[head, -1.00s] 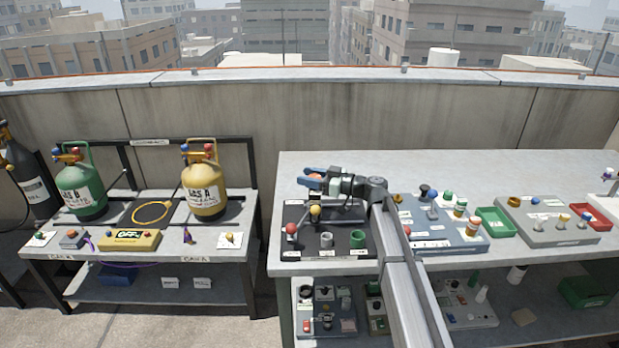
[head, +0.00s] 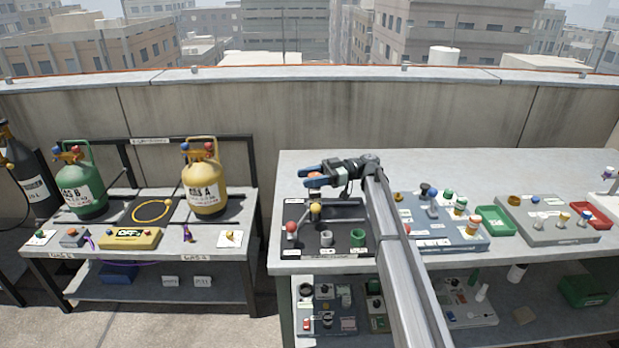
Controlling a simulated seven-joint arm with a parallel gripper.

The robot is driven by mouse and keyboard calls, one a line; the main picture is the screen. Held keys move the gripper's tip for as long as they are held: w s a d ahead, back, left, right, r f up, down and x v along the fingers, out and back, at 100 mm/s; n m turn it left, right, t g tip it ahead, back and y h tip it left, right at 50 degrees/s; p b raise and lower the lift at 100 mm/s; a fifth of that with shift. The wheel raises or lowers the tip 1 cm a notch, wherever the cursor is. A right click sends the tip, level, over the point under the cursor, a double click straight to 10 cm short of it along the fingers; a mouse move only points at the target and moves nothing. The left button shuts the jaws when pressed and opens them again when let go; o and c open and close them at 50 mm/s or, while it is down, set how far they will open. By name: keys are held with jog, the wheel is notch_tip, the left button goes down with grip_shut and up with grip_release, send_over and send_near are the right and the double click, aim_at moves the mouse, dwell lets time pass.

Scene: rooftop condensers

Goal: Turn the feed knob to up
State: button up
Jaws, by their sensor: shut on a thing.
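My gripper (head: 310,177) has blue fingers and is above the back left of the dark panel (head: 293,214) on the right-hand table. Its fingers point left and are shut on a small orange thing (head: 316,175), which shows only in part between them. I cannot tell whether this is the feed knob, or read any up mark. The panel also carries a red ball (head: 292,227), a yellow ball (head: 315,208), a grey cup (head: 326,238) and a green cup (head: 358,237). My arm hides part of the panel's right side.
A blue-grey panel (head: 425,240) with several knobs, a green tray (head: 496,220), a grey panel (head: 550,232) and a red tray (head: 592,216) stand to the right. The left bench holds green (head: 82,185) and yellow (head: 205,180) gas cylinders. The table's back (head: 450,168) is clear.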

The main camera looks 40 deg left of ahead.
aim_at(310, 176)
jog(key=shift+n+g+h, duration=0.3)
jog(key=shift+n+h, duration=0.1)
jog(key=shift+h, duration=0.1)
jog(key=o, duration=1)
jog(key=shift+c, duration=0.2)
notch_tip(310, 176, up, 10)
